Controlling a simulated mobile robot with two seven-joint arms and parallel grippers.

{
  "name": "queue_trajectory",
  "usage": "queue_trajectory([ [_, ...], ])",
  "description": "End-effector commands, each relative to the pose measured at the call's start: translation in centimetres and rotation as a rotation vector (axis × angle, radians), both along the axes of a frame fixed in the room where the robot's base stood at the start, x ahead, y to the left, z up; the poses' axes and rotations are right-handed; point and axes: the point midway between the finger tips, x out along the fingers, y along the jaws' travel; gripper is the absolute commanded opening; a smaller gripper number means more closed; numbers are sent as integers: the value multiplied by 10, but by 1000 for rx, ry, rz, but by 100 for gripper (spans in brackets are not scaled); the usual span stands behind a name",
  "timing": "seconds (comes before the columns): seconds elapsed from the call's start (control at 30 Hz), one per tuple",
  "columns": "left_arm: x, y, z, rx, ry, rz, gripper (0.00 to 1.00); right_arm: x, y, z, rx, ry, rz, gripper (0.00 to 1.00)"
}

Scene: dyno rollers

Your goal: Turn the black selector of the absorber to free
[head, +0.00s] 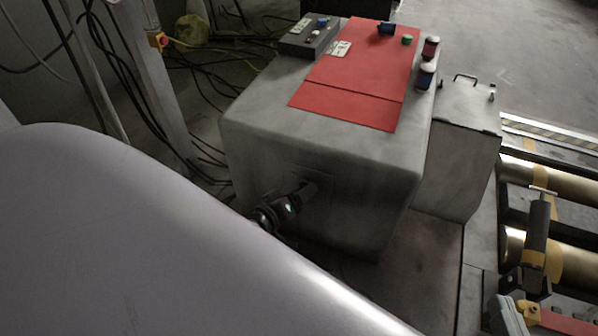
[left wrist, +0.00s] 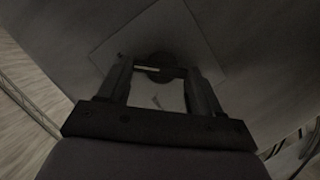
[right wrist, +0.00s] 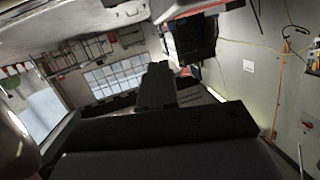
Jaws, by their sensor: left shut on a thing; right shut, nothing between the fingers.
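The absorber is a grey cabinet (head: 335,150) with a square plate (head: 325,178) on its near face. In the left wrist view, the dark round selector (left wrist: 158,60) sits on that plate (left wrist: 112,43). A short pale line crosses it, running roughly from finger to finger. My left gripper (head: 312,188) is at the plate in the head view. In the left wrist view, its two fingers (left wrist: 159,70) are shut on the selector, one on each side. Any label around it is too dark to read. My right gripper (right wrist: 155,80) is shut and empty, away from the cabinet.
A red mat (head: 345,85) lies on the cabinet top, with small cans (head: 427,75) and a dark control box (head: 308,38). A large smooth lilac-grey surface (head: 130,220) fills the lower left. Metal rollers (head: 570,185) lie at right. Cables (head: 130,90) hang at left.

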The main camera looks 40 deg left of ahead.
Motion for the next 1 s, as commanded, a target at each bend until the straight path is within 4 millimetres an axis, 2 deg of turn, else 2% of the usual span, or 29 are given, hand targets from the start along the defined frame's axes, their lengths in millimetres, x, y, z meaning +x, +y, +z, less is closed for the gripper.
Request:
queue_trajectory([
  [0.37, 0, 2, -2, -121, -30, -4, 34, 0, -3, -2, -19, -27, -9, 0],
  [1.0, -1, 5, -6, -689, -168, -3, 34, -4, -8, 4, -54, -82, -14, 0],
])
